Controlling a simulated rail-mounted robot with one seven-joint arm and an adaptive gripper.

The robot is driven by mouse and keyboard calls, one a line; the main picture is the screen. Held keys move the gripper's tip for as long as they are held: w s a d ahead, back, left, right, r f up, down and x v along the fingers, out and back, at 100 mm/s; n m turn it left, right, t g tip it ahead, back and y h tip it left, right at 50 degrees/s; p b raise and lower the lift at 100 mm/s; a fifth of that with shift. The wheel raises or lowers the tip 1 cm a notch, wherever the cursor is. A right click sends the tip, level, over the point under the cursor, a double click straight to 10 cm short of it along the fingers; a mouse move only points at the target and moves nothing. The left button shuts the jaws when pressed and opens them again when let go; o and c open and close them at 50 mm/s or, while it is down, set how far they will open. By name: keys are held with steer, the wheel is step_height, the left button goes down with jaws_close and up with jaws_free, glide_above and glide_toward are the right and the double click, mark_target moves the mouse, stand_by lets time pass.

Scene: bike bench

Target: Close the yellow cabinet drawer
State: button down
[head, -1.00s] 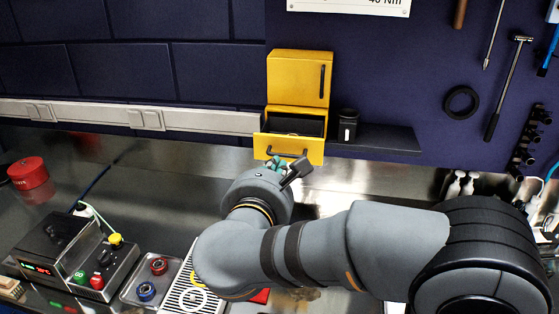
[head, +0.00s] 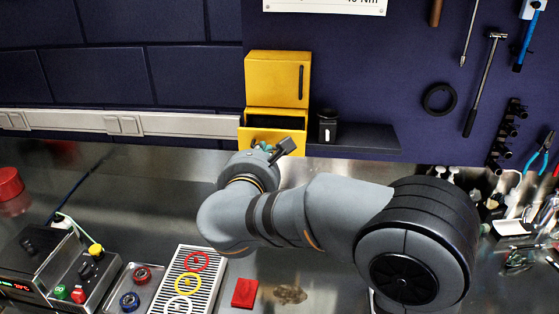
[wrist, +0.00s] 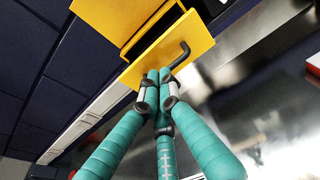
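The yellow cabinet (head: 290,79) stands against the dark wall, its upper door shut. Its lower drawer (head: 298,137) is partly open, with a narrow dark gap above its front. In the wrist view the yellow drawer front (wrist: 196,38) has a dark bar handle (wrist: 178,55). My gripper (wrist: 159,74) has teal fingers drawn together at the tips, with nothing between them. The tips are at the lower drawer front, beside the handle; I cannot tell whether they touch. In the head view my gripper (head: 266,147) is largely hidden behind my wrist.
A black cup (head: 328,126) stands on a dark shelf (head: 365,138) right of the cabinet. A slotted tray with coloured rings (head: 196,262), a red block (head: 245,292) and a control box (head: 45,265) are on the bench. Tools hang at right.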

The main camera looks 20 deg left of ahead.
mark_target(269, 138)
steer(key=x, duration=0.3)
steer(key=r+x, duration=0.1)
steer(key=x, duration=0.2)
steer(key=shift+w+d, duration=0.15)
steer(key=shift+w, duration=0.15)
steer(key=shift+w+r, duration=0.2)
steer(key=shift+w, duration=0.1)
steer(key=b+v, duration=0.1)
steer(key=v, duration=1.3)
steer(key=shift+b, duration=0.3)
steer(key=p+x, duration=0.1)
steer(key=x, duration=1.3)
steer(key=shift+f+p, duration=0.1)
steer(key=shift+p, duration=0.25)
